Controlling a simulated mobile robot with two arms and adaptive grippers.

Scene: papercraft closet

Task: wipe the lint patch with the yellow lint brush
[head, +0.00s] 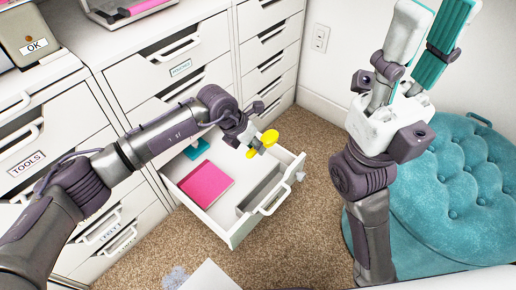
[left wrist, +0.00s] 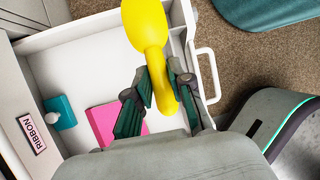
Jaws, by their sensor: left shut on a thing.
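The yellow lint brush (head: 270,138) is held in my left gripper (head: 260,144), above the open drawer. In the left wrist view the brush (left wrist: 147,28) has its wide end pointing away and its handle between the fingers of my left gripper (left wrist: 160,76).
The open drawer (head: 241,234) holds a pink pad (head: 205,184) and a teal item (head: 196,148). White drawer cabinets (head: 150,60) line the left and back. A teal tufted cushion (head: 455,190) is at right. The carpet (head: 290,245) in the middle is clear.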

